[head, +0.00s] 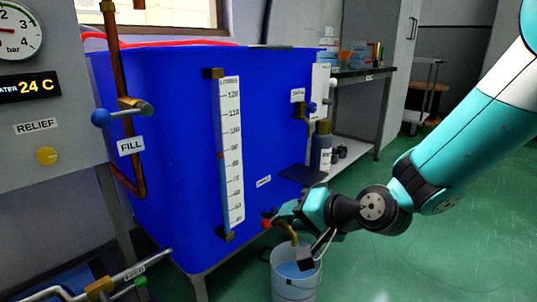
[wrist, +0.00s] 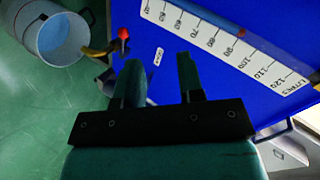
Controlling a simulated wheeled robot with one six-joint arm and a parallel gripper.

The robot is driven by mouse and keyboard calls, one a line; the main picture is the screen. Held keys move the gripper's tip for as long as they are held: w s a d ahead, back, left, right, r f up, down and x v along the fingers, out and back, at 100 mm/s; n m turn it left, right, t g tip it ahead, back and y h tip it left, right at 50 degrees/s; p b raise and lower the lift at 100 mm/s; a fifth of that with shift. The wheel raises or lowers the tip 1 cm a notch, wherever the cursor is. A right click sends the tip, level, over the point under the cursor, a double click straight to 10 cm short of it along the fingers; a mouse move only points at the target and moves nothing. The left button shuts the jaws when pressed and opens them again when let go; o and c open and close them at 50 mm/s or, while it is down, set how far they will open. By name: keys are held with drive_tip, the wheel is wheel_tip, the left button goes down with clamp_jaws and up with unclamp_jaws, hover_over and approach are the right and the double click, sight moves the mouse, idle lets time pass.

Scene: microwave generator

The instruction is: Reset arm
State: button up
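My arm comes in from the right in the head view, and my gripper (head: 285,212) is low in front of the blue tank (head: 170,130), beside the drain tap with a red knob (head: 267,225).
A bucket (head: 297,284) with bluish contents stands on the green floor under the spout. A bench (head: 360,75) stands behind.

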drive_tip(key=s+d+r+n+g+h+p, duration=0.2)
drive_tip(key=s+d+r+n+g+p, duration=0.15)
drive_tip(key=s+r, duration=0.4)
drive_tip(key=s+d+r+n+g+h+p, duration=0.1)
drive_tip(key=s+d+r+n+g+p, duration=0.1)
drive_tip(key=s+r+n+p, duration=0.5)
drive_tip(key=s+d+r+g+h+p, duration=0.1)
drive_tip(key=s+d+r+g+h, duration=0.15)
drive_tip(key=s+r, duration=0.55)
wheel_tip(320, 180, up, 34)
drive_tip(key=s+p, duration=0.1)
drive_tip(key=p, duration=3.5)
drive_tip(key=shift+s+d+r+y+p, duration=0.2)
drive_tip(key=shift+s+y+p, duration=0.1)
drive_tip(key=shift+y+p, duration=0.1)
drive_tip(key=shift+f, duration=0.1)
